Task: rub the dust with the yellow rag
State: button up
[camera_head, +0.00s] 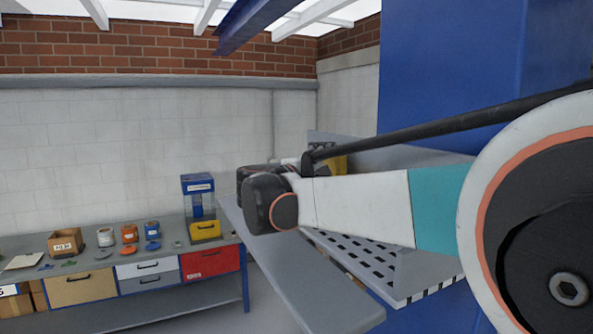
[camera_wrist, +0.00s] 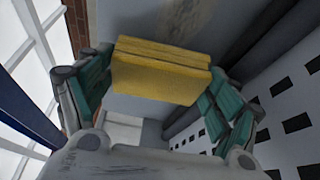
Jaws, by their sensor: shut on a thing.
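The yellow rag (camera_wrist: 162,72) is a thick folded block in the wrist view. My gripper (camera_wrist: 160,80) is shut on it, with a green finger at each end. Beyond the rag is a smooth grey surface (camera_wrist: 130,22) with a mottled brownish patch (camera_wrist: 188,20), which looks like the dust. I cannot tell whether the rag touches that surface. In the head view a bit of yellow (camera_head: 337,165) shows behind my arm and may be the rag. My gripper is hidden there.
A perforated white panel (camera_head: 365,262) and a long grey shelf (camera_head: 315,285) lie under my arm. A blue column (camera_head: 450,70) stands behind it. Dark bars (camera_wrist: 235,70) run beside the rag. A workbench (camera_head: 150,220) with jars and drawers stands at the left.

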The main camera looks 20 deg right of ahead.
jog(key=shift+d, duration=0.95)
jog(key=shift+s, duration=1.65)
jog(key=shift+s+d, duration=0.15)
jog(key=shift+s, duration=1.4)
jog(key=shift+s+d+p, duration=0.2)
jog(key=shift+s+p, duration=1.15)
jog(key=shift+s, duration=3.9)
jog(key=shift+w, duration=0.15)
